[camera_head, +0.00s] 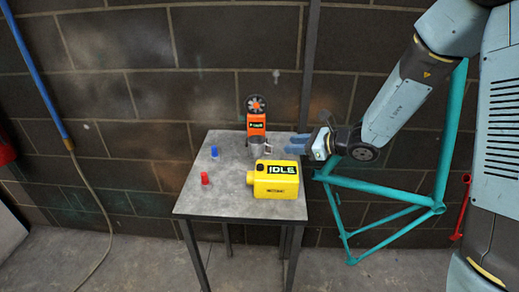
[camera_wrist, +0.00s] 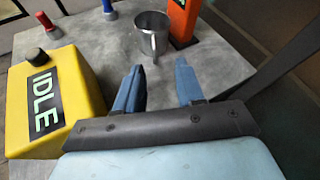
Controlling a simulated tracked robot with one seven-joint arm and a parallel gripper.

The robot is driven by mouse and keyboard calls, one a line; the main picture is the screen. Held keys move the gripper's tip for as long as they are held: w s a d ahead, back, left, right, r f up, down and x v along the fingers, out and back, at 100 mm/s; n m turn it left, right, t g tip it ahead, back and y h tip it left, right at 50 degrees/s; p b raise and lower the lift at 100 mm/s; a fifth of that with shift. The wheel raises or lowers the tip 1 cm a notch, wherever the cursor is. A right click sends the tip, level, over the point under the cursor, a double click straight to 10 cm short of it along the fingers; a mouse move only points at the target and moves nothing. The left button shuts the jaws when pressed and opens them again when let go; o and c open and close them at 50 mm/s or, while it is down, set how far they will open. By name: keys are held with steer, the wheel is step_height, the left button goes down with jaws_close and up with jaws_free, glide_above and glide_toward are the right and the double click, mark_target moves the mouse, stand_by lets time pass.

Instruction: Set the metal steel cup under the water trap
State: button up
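The metal steel cup (camera_head: 256,147) stands upright on the grey table, in front of the orange device. In the wrist view the cup (camera_wrist: 151,33) is ahead of my fingers, with its handle facing me. My gripper (camera_head: 299,143) is at the table's right edge, pointing left towards the cup. In the wrist view my gripper (camera_wrist: 158,84) is open, with two blue fingers apart and nothing between them. The cup is beyond the fingertips, not touched. I cannot pick out a water trap for certain in either view.
The table (camera_head: 215,190) also holds a yellow box (camera_head: 276,180) reading IDLE, an orange fan-topped device (camera_head: 256,122), a red piece (camera_head: 205,179) and a blue piece (camera_head: 214,152). A teal bicycle frame (camera_head: 385,190) is at right. A blue pipe (camera_head: 38,75) with a hose runs down the left wall.

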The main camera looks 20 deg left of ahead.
mark_target(261, 148)
steer(key=shift+s+x, duration=0.2)
steer(key=shift+x, duration=1.45)
steer(key=shift+s+x, duration=0.15)
steer(key=shift+x, duration=1.5)
steer(key=shift+a, duration=0.15)
steer(key=shift+c, duration=0.4)
jaws_close()
